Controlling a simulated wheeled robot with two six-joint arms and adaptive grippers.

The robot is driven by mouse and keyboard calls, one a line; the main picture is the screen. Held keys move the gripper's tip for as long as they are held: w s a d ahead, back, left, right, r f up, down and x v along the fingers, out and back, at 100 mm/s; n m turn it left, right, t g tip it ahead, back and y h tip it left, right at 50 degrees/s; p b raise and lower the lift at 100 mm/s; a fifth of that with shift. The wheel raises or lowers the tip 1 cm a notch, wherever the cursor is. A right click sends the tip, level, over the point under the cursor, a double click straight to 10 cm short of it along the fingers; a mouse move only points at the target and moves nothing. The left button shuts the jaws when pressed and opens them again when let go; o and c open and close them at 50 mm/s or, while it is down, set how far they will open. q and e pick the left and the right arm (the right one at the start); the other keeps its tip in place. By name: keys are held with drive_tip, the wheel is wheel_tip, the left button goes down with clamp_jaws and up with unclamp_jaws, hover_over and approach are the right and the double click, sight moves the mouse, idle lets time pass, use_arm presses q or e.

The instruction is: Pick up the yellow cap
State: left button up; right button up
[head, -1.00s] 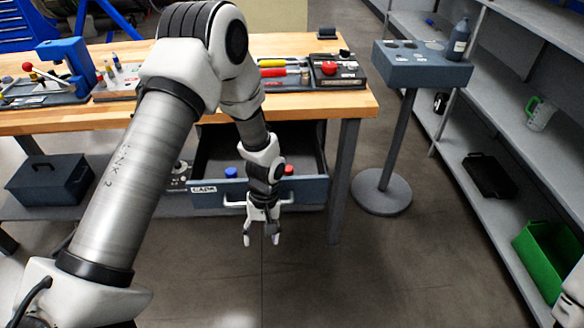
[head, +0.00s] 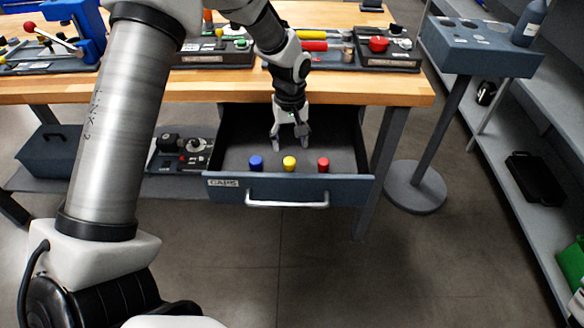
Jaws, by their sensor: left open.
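The yellow cap (head: 289,163) is in the open drawer (head: 290,187) labelled CAPS, near its front. A blue cap (head: 256,162) stands to its left and a red cap (head: 323,165) to its right. My left gripper (head: 290,146) is open and points down over the drawer. In the picture its fingertips are just above and behind the yellow cap, apart from it and with nothing between them. The exact height above the drawer floor is hard to tell.
The wooden workbench (head: 210,87) edge lies behind and above the drawer, with tool trays on it. A blue-grey stand (head: 485,50) is to the right. A dark box (head: 47,150) sits on the lower shelf at left. The floor in front is clear.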

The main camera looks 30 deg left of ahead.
sight(289, 161)
use_arm(q)
drive_tip(key=f, duration=0.1)
drive_tip(key=w+f, duration=0.1)
drive_tip(key=f, duration=0.1)
drive_tip(key=shift+d, duration=0.1)
drive_tip(key=f, duration=0.4)
drive_tip(key=shift+s+a+f+p, duration=0.3)
drive_tip(key=shift+s+a+f, duration=0.1)
drive_tip(key=shift+w+f, duration=0.2)
drive_tip(key=shift+s, duration=0.15)
drive_tip(key=c, duration=0.9)
